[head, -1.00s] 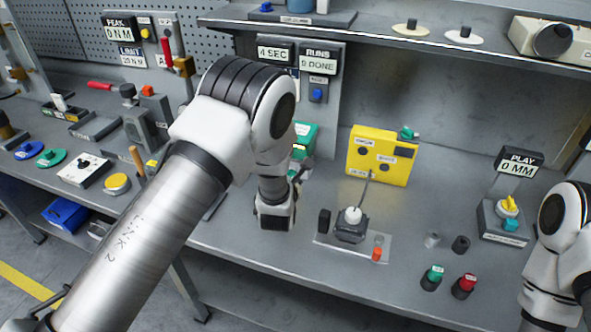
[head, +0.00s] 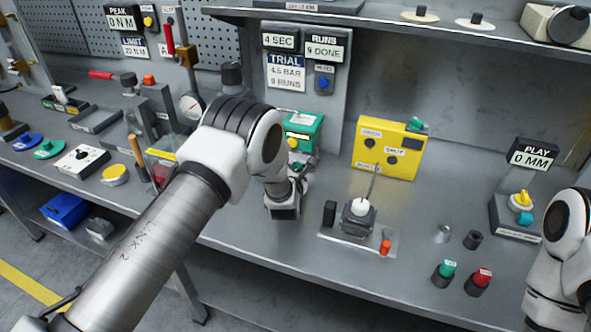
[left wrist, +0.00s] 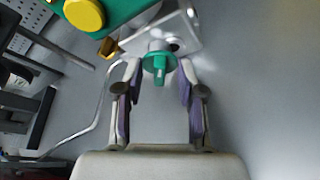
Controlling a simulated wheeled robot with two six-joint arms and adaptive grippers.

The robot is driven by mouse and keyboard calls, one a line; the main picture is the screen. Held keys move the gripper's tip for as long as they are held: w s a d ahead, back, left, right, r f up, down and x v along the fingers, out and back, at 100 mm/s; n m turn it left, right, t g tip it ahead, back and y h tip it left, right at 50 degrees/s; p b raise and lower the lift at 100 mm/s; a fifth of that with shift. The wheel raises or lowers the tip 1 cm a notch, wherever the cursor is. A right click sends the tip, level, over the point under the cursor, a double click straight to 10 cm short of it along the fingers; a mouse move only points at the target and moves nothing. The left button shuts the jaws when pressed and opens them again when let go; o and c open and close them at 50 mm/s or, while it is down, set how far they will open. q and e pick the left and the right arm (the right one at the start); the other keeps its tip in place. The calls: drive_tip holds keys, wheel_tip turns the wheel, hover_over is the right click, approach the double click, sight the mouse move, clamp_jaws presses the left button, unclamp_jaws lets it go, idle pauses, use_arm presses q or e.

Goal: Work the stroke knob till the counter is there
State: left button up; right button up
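A green knob (left wrist: 158,64) with a pale mark sits on a metal bracket, below a green box (left wrist: 118,12) with a yellow button (left wrist: 84,14). In the head view the green box (head: 305,130) stands behind my left gripper (head: 298,180). In the left wrist view my left gripper (left wrist: 158,78) is open, its fingertips on either side of the knob with gaps visible; I see no contact. The counter (head: 325,50) reads what looks like 9 DONE under RUNS. The trial card (head: 286,73) reads 4.5 BAR, 9 RUNS. My right gripper is out of view.
A bent metal tube (left wrist: 88,128) runs left of the left fingers. A yellow box (head: 388,147) and a black block with a lever (head: 358,215) stand to the right. A PLAY display (head: 533,154) reads 0 MM. A shelf (head: 400,35) overhangs the back.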

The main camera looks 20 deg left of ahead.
use_arm(q)
drive_tip(key=shift+w, duration=0.15)
drive_tip(key=shift+c, duration=0.7)
drive_tip(key=shift+r, duration=0.1)
clamp_jaws()
